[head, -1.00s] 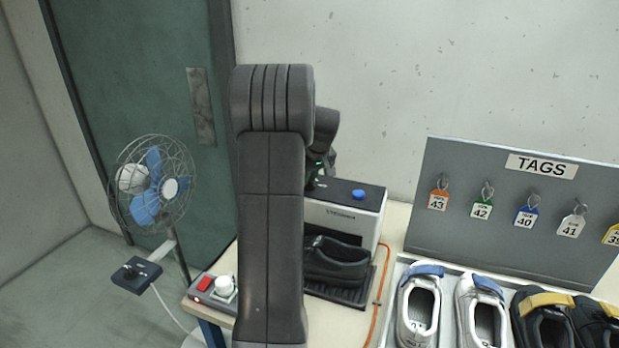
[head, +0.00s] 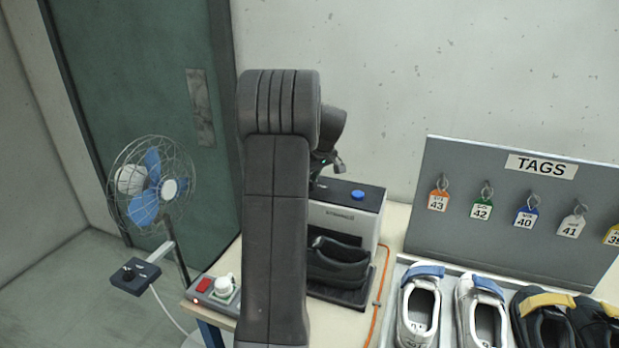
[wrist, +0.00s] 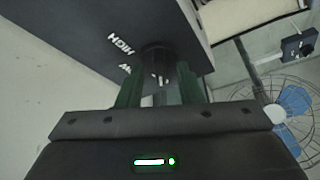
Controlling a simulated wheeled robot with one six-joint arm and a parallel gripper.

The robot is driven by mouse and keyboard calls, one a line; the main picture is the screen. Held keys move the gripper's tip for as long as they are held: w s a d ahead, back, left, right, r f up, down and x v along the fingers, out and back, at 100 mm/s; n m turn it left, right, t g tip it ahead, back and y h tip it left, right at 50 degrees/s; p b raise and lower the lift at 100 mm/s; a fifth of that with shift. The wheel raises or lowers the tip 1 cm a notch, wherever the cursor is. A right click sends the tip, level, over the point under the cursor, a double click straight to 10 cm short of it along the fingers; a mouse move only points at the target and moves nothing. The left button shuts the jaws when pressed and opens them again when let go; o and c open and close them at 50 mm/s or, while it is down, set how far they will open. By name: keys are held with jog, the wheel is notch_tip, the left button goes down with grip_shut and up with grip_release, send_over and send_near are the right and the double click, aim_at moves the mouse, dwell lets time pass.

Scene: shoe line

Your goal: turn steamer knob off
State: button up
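The steamer (head: 346,214) is a pale box with a dark top and a blue button, standing on the bench behind a black shoe. Its dark panel (wrist: 95,35) fills the upper left of the wrist view, with the word HIGH and part of another label. A black round knob (wrist: 156,58) sticks out from this panel. My gripper (wrist: 160,78) has its two dark green fingers apart, one on each side of the knob in the picture. I cannot tell whether they touch it. In the head view my arm hides the knob side of the steamer.
A black shoe (head: 338,262) sits in front of the steamer. A red switch box (head: 205,285) is at the bench's left edge, and a fan (head: 152,185) stands beyond it. Several shoes fill a tray (head: 392,318) at right, below the tag board (head: 450,220). An orange cable (head: 378,300) crosses the bench.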

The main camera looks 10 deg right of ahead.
jog(key=b+v, duration=0.1)
jog(key=v, duration=1.2)
jog(key=shift+s+r+b, duration=0.2)
jog(key=shift+r+b, duration=0.15)
jog(key=shift+d, duration=0.1)
jog(key=p+x, duration=0.1)
jog(key=x, duration=1.2)
jog(key=shift+w+f+p, duration=0.1)
jog(key=shift+f+p, duration=0.05)
jog(key=shift+p, duration=0.2)
jog(key=shift+w+f, duration=0.1)
jog(key=shift+f, duration=0.15)
jog(key=shift+m, duration=0.4)
